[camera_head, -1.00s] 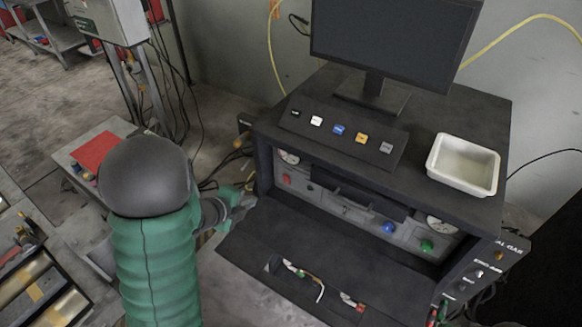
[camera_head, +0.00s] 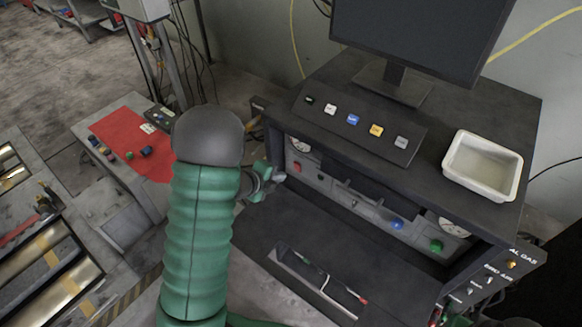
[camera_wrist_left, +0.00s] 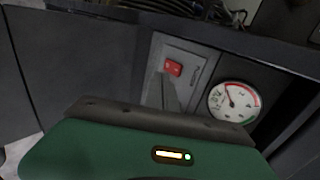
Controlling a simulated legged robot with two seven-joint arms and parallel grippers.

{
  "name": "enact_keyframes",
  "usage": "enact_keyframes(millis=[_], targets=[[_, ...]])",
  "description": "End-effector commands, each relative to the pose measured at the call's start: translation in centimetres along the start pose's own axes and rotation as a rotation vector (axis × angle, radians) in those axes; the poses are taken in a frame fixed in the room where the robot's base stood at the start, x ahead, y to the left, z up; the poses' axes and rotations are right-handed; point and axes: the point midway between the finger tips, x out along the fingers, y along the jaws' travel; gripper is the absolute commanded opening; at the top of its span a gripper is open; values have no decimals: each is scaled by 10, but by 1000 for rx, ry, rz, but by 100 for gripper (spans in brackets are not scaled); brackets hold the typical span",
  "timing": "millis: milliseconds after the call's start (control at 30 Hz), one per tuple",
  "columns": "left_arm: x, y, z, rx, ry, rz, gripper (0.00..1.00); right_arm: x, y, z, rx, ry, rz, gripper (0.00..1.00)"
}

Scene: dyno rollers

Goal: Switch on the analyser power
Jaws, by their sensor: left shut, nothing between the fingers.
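The analyser (camera_head: 330,150) is a dark cabinet with a recessed grey front panel. A red rocker switch (camera_head: 297,167) is at the panel's left end, below a round gauge. In the left wrist view the red switch (camera_wrist_left: 173,68) sits on a grey plate with small lettering beside it, too small to read surely. My left gripper (camera_head: 279,177) is shut and empty, just left of the switch at the cabinet's opening. In the left wrist view a narrow grey fingertip (camera_wrist_left: 170,94) shows just below the switch; I cannot tell whether they touch. My right gripper is out of view.
A dark shelf (camera_head: 320,240) with a slot holding cables juts out below the panel. Blue (camera_head: 397,223) and green (camera_head: 437,245) knobs are further right. A monitor (camera_head: 420,35), a button strip and a white tray (camera_head: 483,165) are on top. A red-covered bench (camera_head: 130,135) stands left.

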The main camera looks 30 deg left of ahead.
Motion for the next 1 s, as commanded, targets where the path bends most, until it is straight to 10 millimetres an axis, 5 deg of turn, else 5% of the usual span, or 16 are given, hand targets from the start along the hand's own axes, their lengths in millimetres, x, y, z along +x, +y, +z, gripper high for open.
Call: enact_keyframes(millis=[100,333,767,900,1000], targets=[[27,0,-1,1,4,1,0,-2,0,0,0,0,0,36],[49,-26,0,0,1,-1,0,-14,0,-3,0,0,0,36],[54,-30,0,-1,1,1,0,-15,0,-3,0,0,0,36],[52,-40,-1,0,5,37,0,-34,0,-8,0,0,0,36],[57,-33,-1,-2,4,39,0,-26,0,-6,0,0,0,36]])
